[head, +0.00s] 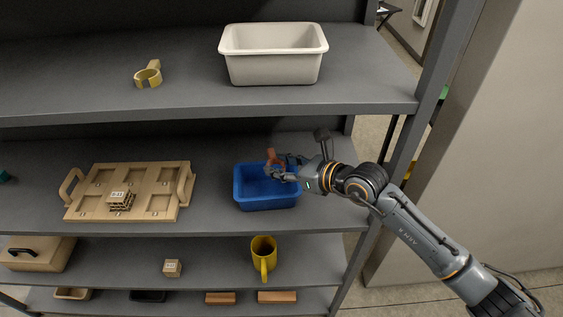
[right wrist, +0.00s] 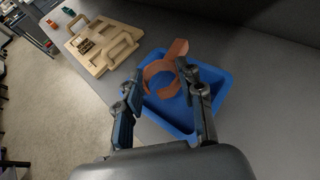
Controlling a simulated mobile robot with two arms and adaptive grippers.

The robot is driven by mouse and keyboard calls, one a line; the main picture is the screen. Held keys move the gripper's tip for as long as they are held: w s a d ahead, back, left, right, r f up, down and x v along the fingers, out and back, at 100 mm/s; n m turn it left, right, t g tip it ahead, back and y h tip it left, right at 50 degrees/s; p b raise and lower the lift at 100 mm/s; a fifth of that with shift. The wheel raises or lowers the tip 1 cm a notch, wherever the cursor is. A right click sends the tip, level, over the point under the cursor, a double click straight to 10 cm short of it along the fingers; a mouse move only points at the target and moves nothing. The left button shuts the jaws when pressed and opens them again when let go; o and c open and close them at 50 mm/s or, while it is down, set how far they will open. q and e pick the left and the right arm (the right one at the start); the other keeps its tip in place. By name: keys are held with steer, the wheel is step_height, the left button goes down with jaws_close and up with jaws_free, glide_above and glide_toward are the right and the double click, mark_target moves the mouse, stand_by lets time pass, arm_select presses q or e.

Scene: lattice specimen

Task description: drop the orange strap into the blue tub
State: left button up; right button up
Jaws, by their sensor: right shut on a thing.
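The orange strap (head: 271,156) is a C-shaped band with a flat tab, and it also shows in the right wrist view (right wrist: 151,73). My right gripper (head: 277,171) is shut on the strap and holds it over the blue tub. In the right wrist view the strap lies at the fingertips (right wrist: 160,76), with the tub behind it. The blue tub (head: 266,203) stands on the middle shelf, and its rim and floor show in the right wrist view (right wrist: 218,88). The part of the tub's inside behind my fingers is hidden. My left gripper is not in view.
A wooden tray (head: 154,208) with a small lattice block (head: 121,201) stands left of the tub. The upper shelf holds a white tub (head: 273,69) and a yellow clamp-like ring (head: 148,77). A yellow mug (head: 263,250) stands on the shelf below.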

step_height(320, 180, down, 5)
steer(key=b, duration=0.4)
steer(key=shift+f, duration=0.5)
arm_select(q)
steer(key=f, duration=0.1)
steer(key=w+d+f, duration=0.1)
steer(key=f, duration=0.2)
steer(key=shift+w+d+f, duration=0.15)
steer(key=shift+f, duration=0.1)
arm_select(e)
steer(key=shift+a, duration=0.1)
steer(key=o, duration=0.8)
steer(key=shift+o, duration=0.2)
steer(key=v, duration=1.2)
steer(key=shift+r, duration=0.1)
